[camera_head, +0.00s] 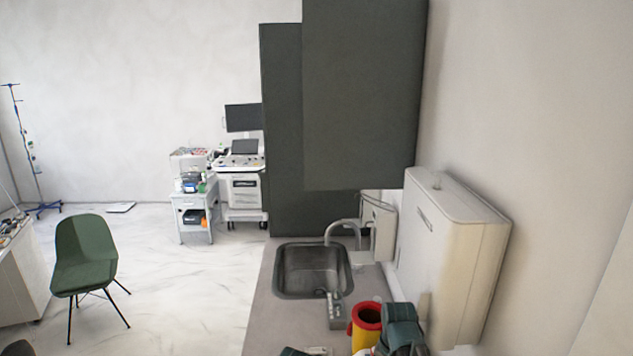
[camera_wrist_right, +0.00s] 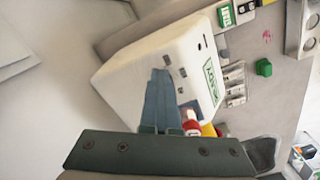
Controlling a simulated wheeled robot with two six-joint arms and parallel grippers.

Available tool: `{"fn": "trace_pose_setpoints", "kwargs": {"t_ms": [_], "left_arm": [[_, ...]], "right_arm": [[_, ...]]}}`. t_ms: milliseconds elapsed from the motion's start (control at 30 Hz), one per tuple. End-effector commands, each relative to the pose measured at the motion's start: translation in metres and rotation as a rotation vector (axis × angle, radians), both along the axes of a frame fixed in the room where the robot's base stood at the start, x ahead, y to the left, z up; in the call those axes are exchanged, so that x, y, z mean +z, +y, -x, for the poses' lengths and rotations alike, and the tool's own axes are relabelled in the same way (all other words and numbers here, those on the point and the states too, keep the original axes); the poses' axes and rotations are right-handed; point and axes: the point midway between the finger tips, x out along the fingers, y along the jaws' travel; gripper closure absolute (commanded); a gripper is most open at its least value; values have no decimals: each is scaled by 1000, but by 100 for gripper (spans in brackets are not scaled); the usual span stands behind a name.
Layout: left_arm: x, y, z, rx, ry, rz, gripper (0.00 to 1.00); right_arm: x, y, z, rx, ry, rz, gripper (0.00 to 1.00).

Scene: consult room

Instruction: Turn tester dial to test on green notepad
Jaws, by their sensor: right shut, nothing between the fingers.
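In the right wrist view a white box-shaped device (camera_wrist_right: 140,62) stands tilted in the picture, with small dark square marks on its face. A panel with green lettering (camera_wrist_right: 210,78) is on its right side; I cannot read it for sure. My right gripper (camera_wrist_right: 160,74) is shut and empty, its blue-grey fingers in front of the white device. I cannot tell whether they touch it. No dial shows clearly. A green block with white marks (camera_wrist_right: 227,14) lies beyond the device; I cannot tell whether it is the notepad.
A small green block (camera_wrist_right: 264,67) lies on the grey counter beside a metal-looking tray (camera_wrist_right: 232,84). In the head view the counter (camera_head: 262,310) has a sink (camera_head: 312,268) and a red and yellow container (camera_head: 366,322) close to my right arm. A white wall dispenser (camera_head: 450,250) stands right.

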Motion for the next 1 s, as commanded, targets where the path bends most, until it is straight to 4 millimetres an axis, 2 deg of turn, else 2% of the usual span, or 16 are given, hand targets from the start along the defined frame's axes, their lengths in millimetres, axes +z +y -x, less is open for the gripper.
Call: {"fn": "trace_pose_setpoints", "kwargs": {"t_ms": [400, 1000], "left_arm": [[0, 0, 0, 0, 0, 0, 50], [0, 0, 0, 0, 0, 0, 50]], "right_arm": [[0, 10, -8, 2, -4, 0, 100], [0, 12, -10, 1, -5, 1, 100]]}}
